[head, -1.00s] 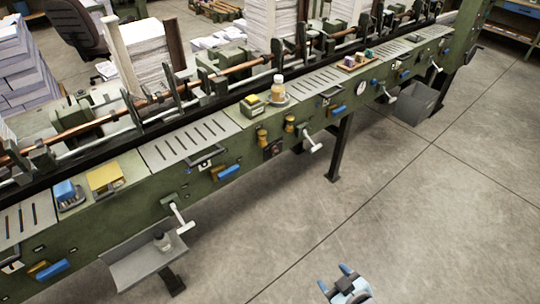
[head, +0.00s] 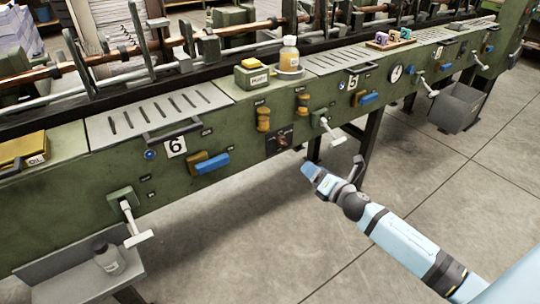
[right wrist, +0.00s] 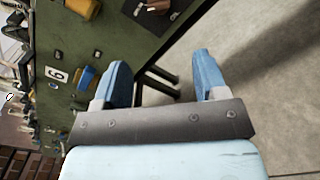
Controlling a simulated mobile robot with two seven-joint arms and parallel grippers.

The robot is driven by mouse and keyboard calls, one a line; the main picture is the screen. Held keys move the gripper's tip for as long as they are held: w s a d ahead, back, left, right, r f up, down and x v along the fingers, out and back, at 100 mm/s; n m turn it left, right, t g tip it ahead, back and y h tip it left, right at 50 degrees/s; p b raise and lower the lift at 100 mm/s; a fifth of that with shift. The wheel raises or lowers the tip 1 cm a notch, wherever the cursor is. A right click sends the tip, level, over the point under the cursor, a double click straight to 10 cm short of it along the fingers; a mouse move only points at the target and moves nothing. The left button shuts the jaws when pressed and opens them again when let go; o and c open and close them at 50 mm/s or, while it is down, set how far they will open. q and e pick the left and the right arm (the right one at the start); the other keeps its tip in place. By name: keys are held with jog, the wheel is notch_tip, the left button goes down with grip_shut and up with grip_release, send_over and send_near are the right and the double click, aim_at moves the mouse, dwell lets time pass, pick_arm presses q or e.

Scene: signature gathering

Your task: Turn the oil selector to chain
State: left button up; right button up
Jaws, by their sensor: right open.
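A dark square plate with a small reddish-brown knob (head: 279,141) sits on the green machine front, below and between two amber knobs. It looks like the oil selector, but its markings are too small to read. In the right wrist view, the dark plate (right wrist: 150,12) is at the top edge and partly cut off. My right gripper (head: 333,169) is open and empty, in front of the machine, right of and lower than the plate. Its two blue fingers (right wrist: 166,82) are apart in the right wrist view, with nothing between them. My left gripper is not in view.
A white-handled crank (head: 327,128) sticks out right of the plate, near my right gripper. Amber knobs (head: 263,117), blue handles (head: 211,163) and a gauge (head: 396,73) line the panel. A bottle (head: 289,54) stands on top. The floor in front is clear.

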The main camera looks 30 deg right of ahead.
aim_at(282, 142)
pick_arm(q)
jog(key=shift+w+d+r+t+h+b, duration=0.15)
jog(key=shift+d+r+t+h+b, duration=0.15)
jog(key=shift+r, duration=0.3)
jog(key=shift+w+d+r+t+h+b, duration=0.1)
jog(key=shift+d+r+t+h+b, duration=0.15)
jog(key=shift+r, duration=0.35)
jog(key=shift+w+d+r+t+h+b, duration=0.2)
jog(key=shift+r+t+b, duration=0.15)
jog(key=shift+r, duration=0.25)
pick_arm(e)
jog(key=w+a, duration=0.1)
jog(key=w, duration=1.3)
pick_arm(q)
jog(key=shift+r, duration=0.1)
pick_arm(e)
jog(key=shift+r, duration=0.1)
jog(key=shift+c, duration=0.5)
jog(key=c, duration=0.8)
